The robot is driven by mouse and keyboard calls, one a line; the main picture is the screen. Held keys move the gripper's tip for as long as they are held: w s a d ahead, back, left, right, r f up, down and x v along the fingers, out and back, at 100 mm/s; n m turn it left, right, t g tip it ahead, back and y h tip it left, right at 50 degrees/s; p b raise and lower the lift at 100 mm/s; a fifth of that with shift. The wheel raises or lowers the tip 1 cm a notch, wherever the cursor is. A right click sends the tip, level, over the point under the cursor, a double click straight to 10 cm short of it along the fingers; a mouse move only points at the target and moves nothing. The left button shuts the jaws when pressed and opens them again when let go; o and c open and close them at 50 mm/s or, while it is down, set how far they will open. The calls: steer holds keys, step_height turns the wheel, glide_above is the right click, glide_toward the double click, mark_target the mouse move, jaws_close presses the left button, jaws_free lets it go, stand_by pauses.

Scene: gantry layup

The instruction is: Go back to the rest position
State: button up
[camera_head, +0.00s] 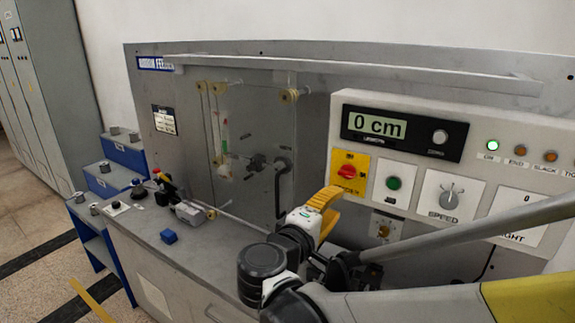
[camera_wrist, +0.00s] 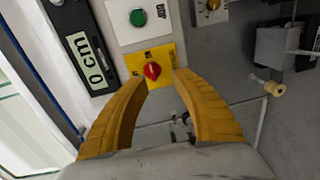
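My gripper (camera_wrist: 160,93) is open and empty in the wrist view, its two yellow curved fingers apart. Between and beyond the fingertips is a red rotary switch (camera_wrist: 152,71) on a yellow plate. In the head view my gripper (camera_head: 332,202) is raised in front of the machine, below and left of the control panel (camera_head: 469,130). The red switch (camera_head: 347,171) shows just above the fingers there, and I see a gap between them and it. The display (camera_head: 381,126) reads 0 cm.
A clear guard panel (camera_head: 255,150) with rollers stands left of the control panel. Blue steps (camera_head: 118,180) with small weights stand at left.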

steer(key=s+d+f+m+g+y+b, duration=0.2)
steer(key=s+d+f+g, duration=0.2)
steer(key=d+f, duration=0.25)
steer(key=s+a+f+m+g+y+b, duration=0.1)
steer(key=s+f+m+g+y+b, duration=0.1)
steer(key=s+f+m+y, duration=0.6)
steer(key=s+f+b, duration=0.1)
steer(key=s+f, duration=0.2)
steer(key=s, duration=0.4)
steer(key=shift+s+g+b, duration=0.2)
steer(key=shift+g+b, duration=0.1)
steer(key=shift+g, duration=0.1)
steer(key=shift+f, duration=0.1)
